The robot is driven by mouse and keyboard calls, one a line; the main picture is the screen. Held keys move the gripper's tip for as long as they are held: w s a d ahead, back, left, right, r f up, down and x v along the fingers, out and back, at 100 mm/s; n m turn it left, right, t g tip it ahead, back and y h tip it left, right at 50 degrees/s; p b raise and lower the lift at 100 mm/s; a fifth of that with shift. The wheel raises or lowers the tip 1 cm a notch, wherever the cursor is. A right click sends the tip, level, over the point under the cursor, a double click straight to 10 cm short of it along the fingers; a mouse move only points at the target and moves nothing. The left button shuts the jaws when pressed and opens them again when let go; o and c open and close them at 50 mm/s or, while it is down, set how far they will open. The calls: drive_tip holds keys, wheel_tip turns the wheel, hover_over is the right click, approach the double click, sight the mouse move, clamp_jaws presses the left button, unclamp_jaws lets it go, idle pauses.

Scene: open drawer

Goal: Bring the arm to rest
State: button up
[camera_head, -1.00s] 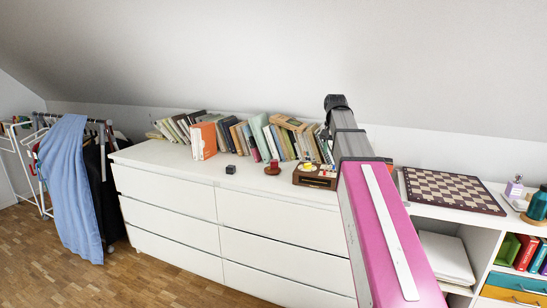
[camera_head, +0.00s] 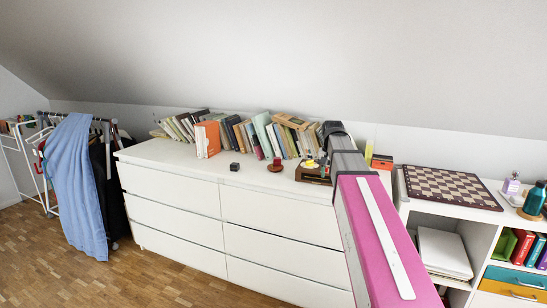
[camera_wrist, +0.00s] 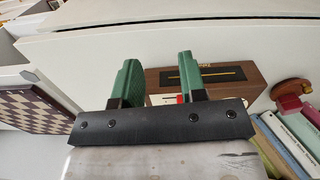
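My pink arm (camera_head: 366,215) reaches from the lower right over the white dresser (camera_head: 225,172), its dark far end in front of the back wall. My gripper (camera_wrist: 157,70) shows in the wrist view as two green fingers standing well apart, with nothing seen held between them. Behind the fingers lies a brown wooden box (camera_wrist: 220,74), which also shows in the head view (camera_head: 312,175) just left of my arm. Cannot tell how far the fingers are from the box. The fingers are hidden in the head view.
A row of books (camera_head: 264,134) leans along the dresser's back. A chessboard (camera_head: 452,187) lies on the white shelf unit to the right, with a teal bottle (camera_head: 535,200) beyond. The dresser drawers in view look shut. Blue cloth (camera_head: 72,190) hangs at the left; wooden floor (camera_head: 150,272) is clear.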

drive_tip(key=s+a+f+n, duration=0.1)
drive_tip(key=s+f, duration=0.5)
drive_tip(key=f, duration=0.4)
drive_tip(key=s+a+f+n, duration=0.1)
drive_tip(key=s+f, duration=0.5)
drive_tip(key=f, duration=0.4)
drive_tip(key=s+a+f+n, duration=0.1)
drive_tip(key=s+f, duration=0.6)
drive_tip(key=f, duration=0.4)
drive_tip(key=shift+f, duration=0.1)
